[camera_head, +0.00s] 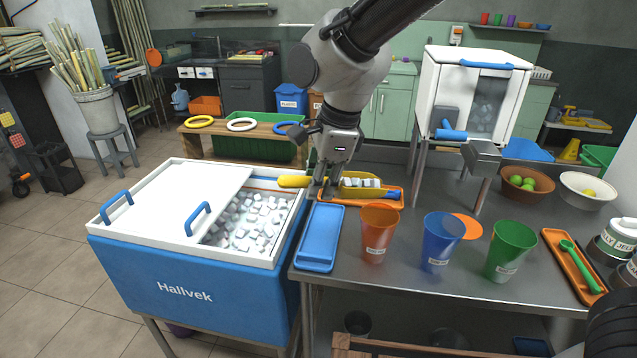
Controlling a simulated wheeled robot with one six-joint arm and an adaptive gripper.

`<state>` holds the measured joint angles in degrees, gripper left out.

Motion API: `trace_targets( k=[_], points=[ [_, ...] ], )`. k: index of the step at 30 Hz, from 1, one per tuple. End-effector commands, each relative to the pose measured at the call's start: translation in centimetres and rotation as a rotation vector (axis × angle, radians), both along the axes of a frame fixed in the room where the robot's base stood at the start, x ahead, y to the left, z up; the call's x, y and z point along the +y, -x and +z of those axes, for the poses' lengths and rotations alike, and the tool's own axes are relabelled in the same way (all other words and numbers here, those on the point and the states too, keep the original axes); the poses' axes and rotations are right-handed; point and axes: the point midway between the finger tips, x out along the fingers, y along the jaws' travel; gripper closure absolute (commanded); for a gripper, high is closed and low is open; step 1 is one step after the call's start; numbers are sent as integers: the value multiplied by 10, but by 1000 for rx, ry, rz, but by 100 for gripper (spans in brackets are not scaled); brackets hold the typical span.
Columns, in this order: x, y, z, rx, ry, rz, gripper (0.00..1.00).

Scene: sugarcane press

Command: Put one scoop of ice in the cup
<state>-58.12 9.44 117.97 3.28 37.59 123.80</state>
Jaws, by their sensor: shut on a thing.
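My gripper (325,190) is shut on the yellow scoop (292,181), holding it by the handle. The handle end points left and the scoop's bowl is on the right, with several white ice cubes (366,182) in it. The scoop is over the left part of the metal table, behind the cups. An orange cup (379,236), a blue cup (438,246) and a green cup (509,252) stand upright in a row. Their insides are mostly hidden. The blue and white cooler (190,290) at left is partly open, with loose ice (246,222) inside.
An orange tray (390,202) lies just below the scoop. A long blue tray (320,238) lies between cooler and cups. An orange disc (468,227) is beside the blue cup. A white machine (452,85) stands behind; bowls and an orange tray (572,266) are at right.

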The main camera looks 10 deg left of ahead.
Motion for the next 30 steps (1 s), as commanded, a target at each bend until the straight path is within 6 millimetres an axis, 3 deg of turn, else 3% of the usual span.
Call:
trace_targets(
  k=[11,30],
  points=[
    [-18,-11,18,124,-306,-11,100],
    [-78,-35,49,358,-858,-6,100]
  ],
)
